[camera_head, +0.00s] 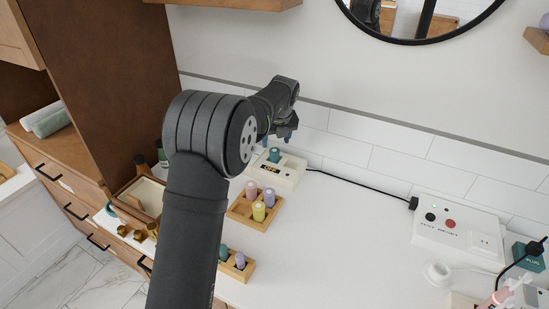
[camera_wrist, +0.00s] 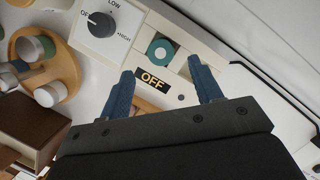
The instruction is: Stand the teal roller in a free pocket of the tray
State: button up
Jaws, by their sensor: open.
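The teal roller (camera_head: 274,155) stands upright in a socket of the white device (camera_head: 289,176) by the wall. The wrist view shows the roller (camera_wrist: 161,50) end-on, a teal ring with a pale centre. My gripper (camera_head: 287,137) is above the device, its blue fingers pointing down. In the wrist view my gripper (camera_wrist: 164,86) is open and empty, its fingertips to either side of and short of the roller; contact is not visible. The wooden tray (camera_head: 238,212) holds a pink, a purple and a yellow roller; its front-left pocket looks free.
A smaller wooden rack (camera_head: 246,272) holds a teal-green and a purple roller, partly behind my arm. A white switch box (camera_head: 457,228) stands right. The middle of the counter is clear.

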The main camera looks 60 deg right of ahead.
aim_at(275, 150)
jog(key=x, duration=0.5)
jog(key=c, duration=1.1)
jog(key=shift+r, duration=0.1)
notch_tip(275, 150, up, 4)
jog(key=shift+r, duration=0.1)
jog(key=s+a+r, duration=0.3)
jog(key=s+r, duration=0.3)
jog(key=s, duration=0.5)
jog(key=w+a+f+n+y, duration=0.2)
jog(key=w+a+n, duration=0.3)
jog(key=a+n, duration=0.4)
jog(key=w+a+f+n+y, duration=0.25)
jog(key=w+a+n, duration=0.35)
jog(key=a+n, duration=0.35)
jog(key=shift+m, duration=0.25)
notch_tip(275, 150, down, 8)
jog(key=shift+s+r, duration=0.1)
jog(key=shift+r, duration=0.15)
